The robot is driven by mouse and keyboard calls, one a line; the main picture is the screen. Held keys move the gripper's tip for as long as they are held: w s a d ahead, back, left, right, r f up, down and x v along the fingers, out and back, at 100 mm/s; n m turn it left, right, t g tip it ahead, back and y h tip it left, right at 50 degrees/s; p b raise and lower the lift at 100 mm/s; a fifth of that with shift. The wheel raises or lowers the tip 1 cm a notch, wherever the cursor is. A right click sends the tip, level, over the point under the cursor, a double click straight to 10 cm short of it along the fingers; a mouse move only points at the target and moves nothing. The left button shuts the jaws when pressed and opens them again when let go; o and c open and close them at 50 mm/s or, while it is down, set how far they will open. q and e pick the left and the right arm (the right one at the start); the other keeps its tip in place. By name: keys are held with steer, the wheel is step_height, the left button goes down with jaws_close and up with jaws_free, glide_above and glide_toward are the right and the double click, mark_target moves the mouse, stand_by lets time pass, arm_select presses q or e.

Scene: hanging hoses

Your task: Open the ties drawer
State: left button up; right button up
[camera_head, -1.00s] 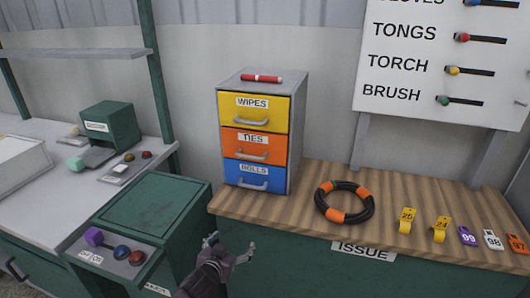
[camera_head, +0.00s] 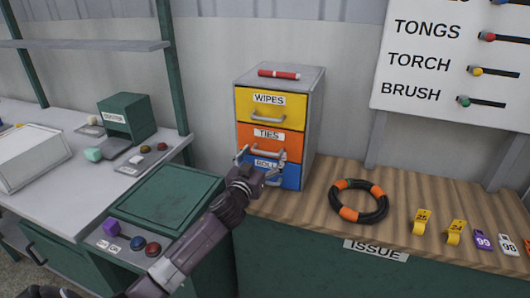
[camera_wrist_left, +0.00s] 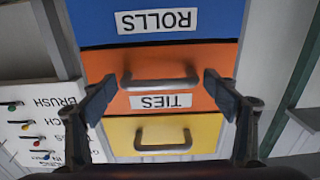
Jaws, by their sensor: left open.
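The drawer cabinet (camera_head: 313,125) stands on the wooden counter with yellow WIPES, orange TIES and blue ROLLS drawers, all shut. The orange TIES drawer (camera_head: 290,138) is in the middle, with a grey bar handle (camera_head: 268,151). My left gripper (camera_head: 262,160) is open in front of the cabinet, covering part of the ROLLS drawer. In the left wrist view, which is upside down, the open fingers (camera_wrist_left: 165,92) stand on either side of the TIES handle (camera_wrist_left: 160,82), apart from it. My right gripper is not in view.
A red marker-like cylinder (camera_head: 278,73) lies on the cabinet. A black and orange hose ring (camera_head: 345,210) and several numbered tags (camera_head: 455,232) lie on the counter to the right. A green-topped bin (camera_head: 165,195) stands left of the counter.

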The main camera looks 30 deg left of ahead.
arm_select(q)
steer(key=shift+w+a, duration=0.1)
steer(key=shift+w, duration=0.3)
